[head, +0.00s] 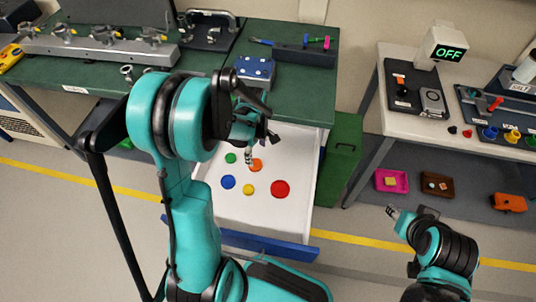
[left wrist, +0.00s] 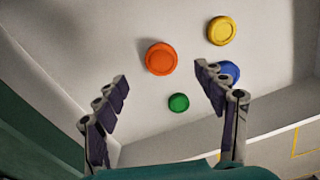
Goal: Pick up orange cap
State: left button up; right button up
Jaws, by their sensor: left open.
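The orange cap (head: 257,165) lies flat in an open white drawer (head: 233,205), among green (head: 231,158), blue (head: 228,182), yellow (head: 249,189) and red (head: 280,189) caps. My left gripper (head: 259,147) is over the drawer, close to the orange cap in the head view and hiding a little around it. In the left wrist view the orange cap (left wrist: 161,59) shows whole, ahead of the open, empty fingers (left wrist: 162,75). The right finger partly covers the blue cap (left wrist: 230,69). My right gripper (head: 392,212) is far right; its opening is too small to judge.
The green bench top (head: 290,100) overhangs the back of the drawer. A blue block (head: 255,69) and a dark tool holder (head: 305,54) stand on it. The blue drawer front (head: 268,245) is nearest me. A white table (head: 400,130) stands right.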

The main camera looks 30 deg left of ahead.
aim_at(255, 163)
pick_arm(q)
jog(key=shift+s+a+f+b, duration=0.1)
jog(key=shift+f+b, duration=0.15)
jog(key=shift+f, duration=0.3)
jog(key=shift+s+a+f+b, duration=0.1)
jog(key=shift+f+b, duration=0.1)
jog(key=shift+f, duration=0.3)
jog(key=f+b, duration=0.1)
jog(key=f, duration=0.1)
jog(key=f+b, duration=0.1)
jog(key=f, duration=0.1)
jog(key=shift+w+a+f, duration=0.15)
jog(key=shift+w+f, duration=0.05)
jog(key=shift+f, duration=0.05)
jog(key=shift+f+b, duration=0.35)
jog(key=shift+f, duration=0.05)
jog(key=shift+r, duration=0.1)
jog(key=shift+c, duration=0.9)
jog(key=c, duration=0.7)
